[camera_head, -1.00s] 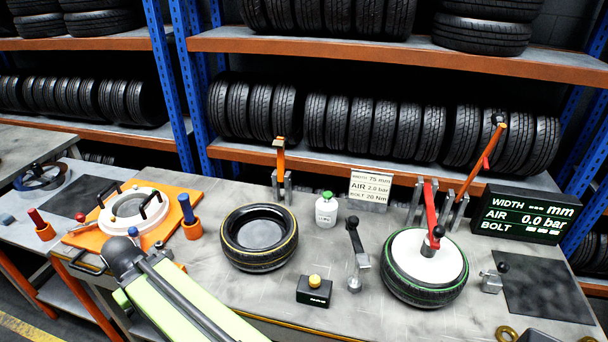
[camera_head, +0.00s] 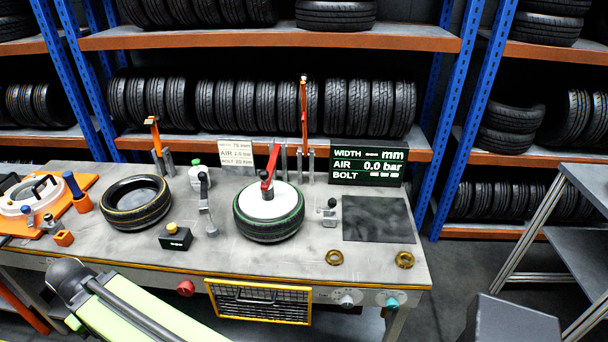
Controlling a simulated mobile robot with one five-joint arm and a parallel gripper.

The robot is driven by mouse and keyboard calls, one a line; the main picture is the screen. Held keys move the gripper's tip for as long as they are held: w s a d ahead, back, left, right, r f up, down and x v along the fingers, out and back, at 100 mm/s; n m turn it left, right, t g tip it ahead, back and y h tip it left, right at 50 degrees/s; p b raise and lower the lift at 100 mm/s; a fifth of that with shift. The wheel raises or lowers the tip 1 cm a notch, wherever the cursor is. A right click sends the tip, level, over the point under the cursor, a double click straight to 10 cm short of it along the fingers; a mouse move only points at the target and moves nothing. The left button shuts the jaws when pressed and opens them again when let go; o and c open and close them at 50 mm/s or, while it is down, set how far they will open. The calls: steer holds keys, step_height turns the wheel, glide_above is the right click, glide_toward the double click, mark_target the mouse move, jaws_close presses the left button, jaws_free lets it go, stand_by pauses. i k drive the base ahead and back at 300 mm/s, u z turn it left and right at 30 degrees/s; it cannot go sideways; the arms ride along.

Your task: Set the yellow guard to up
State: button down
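The yellow guard (camera_head: 260,303) is a yellow frame with a mesh, at the front of the workbench (camera_head: 310,255). It hangs below the bench's front edge, near the middle of the picture. A dark bar or slot shows behind its mesh. My arm, pale green with a dark rounded joint, reaches into the lower left of the picture, left of the guard and apart from it. My gripper is not in view.
A red button (camera_head: 185,288) sits left of the guard, a grey knob (camera_head: 347,300) and a teal knob (camera_head: 392,302) right of it. A tyre with a red lever (camera_head: 271,163) stands above. A grey box (camera_head: 510,322) is at lower right. Floor shows between bench and right-hand rack.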

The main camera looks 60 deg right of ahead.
mark_target(207, 281)
steer(key=u, duration=0.3)
steer(key=k, duration=0.3)
steer(key=z, duration=4.55)
steer(key=k, duration=2.55)
steer(key=u, duration=1.5)
steer(key=i, duration=1)
steer(key=z, duration=0.1)
